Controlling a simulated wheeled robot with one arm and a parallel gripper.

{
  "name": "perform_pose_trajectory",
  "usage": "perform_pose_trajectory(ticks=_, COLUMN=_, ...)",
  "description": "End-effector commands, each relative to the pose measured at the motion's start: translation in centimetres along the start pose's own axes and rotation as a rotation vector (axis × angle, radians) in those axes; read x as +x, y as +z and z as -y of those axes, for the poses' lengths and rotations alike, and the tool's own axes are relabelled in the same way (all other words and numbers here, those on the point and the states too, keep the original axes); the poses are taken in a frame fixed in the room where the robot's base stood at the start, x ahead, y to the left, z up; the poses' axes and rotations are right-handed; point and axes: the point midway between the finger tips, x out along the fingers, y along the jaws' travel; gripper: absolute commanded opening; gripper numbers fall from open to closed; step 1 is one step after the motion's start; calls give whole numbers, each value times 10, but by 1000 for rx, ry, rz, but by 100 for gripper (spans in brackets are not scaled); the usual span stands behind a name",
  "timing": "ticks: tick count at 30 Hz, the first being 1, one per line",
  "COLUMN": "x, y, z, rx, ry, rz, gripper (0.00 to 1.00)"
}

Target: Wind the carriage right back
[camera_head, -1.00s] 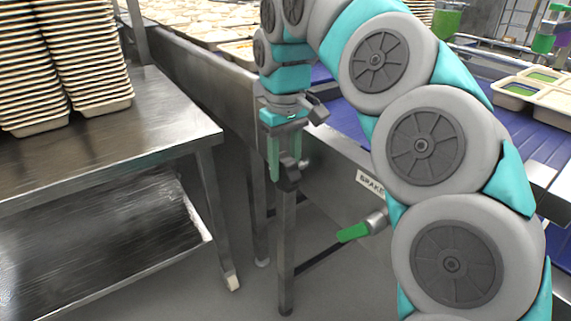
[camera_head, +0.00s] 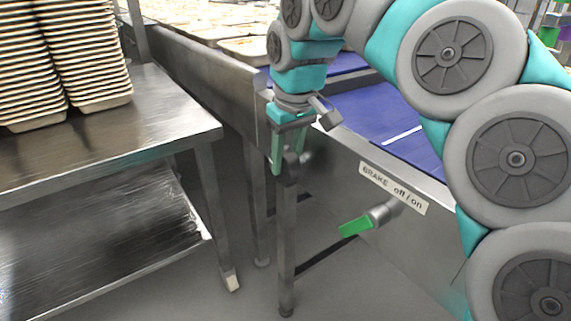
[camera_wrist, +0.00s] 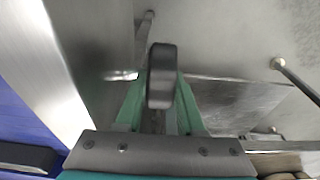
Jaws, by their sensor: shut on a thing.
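My gripper (camera_head: 284,168) points down beside the metal side wall of the blue belt line. Its green fingers are closed on a dark rounded knob (camera_head: 291,167). In the wrist view the knob (camera_wrist: 161,76) sits between the two green fingers (camera_wrist: 160,120). The crank behind the knob is mostly hidden. I cannot make out the carriage itself in either view.
A green brake lever (camera_head: 356,226) sticks out leftward from the side wall, below a label (camera_head: 393,187) reading "BRAKE off / on". A steel table (camera_head: 110,125) with stacked trays (camera_head: 95,60) stands at left. Bare floor lies between.

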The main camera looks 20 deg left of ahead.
Motion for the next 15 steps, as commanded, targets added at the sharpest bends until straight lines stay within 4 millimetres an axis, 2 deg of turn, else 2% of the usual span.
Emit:
perform_pose_trajectory(ticks=6, x=2, y=4, z=0, rx=1, ry=0, rz=-84, gripper=0)
perform_pose_trajectory(ticks=15, x=0, y=2, z=0, rx=2, ry=0, rz=-101, gripper=0)
